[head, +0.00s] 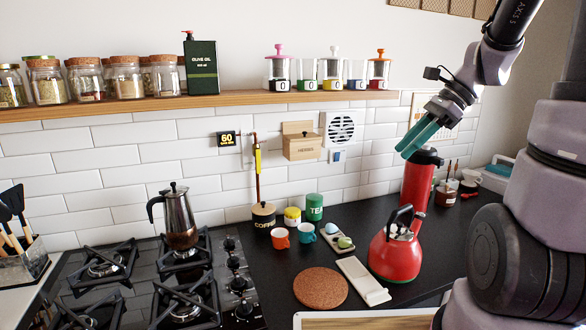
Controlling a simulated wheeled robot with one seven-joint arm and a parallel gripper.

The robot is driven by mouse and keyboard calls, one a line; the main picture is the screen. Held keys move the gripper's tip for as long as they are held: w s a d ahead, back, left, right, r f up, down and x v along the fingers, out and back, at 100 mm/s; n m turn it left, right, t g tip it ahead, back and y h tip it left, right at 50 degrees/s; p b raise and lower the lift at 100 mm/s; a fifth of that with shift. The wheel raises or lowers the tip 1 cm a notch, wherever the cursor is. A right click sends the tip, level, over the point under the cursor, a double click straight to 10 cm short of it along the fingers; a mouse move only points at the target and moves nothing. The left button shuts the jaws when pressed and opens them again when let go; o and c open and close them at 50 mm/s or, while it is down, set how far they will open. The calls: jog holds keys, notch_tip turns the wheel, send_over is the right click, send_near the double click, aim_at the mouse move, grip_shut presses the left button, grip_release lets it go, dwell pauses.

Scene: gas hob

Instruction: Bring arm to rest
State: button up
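My gripper (404,153) is at the upper right in the head view, on my raised arm. Its two teal fingers point down and to the left, in front of the tiled wall. They overlap closely from this angle, so any gap between them is hard to judge. I see no object held at the fingertips. In the picture the fingers are just above and left of the top of a red flask (418,180); the distance in depth is unclear.
A red kettle (395,252) stands on the dark counter below the gripper. A cork mat (320,288) and a white rest (362,281) lie left of it. A moka pot (179,218) stands on the gas hob (140,275). A wooden shelf (210,100) with jars runs along the wall.

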jog(key=s+r+n+t+h, duration=0.5)
jog(key=s+r+n, duration=0.3)
jog(key=n, duration=0.6)
jog(key=shift+s+a+r+t+h, duration=0.3)
jog(key=shift+s+a+r+t, duration=0.15)
jog(key=shift+r+t, duration=0.15)
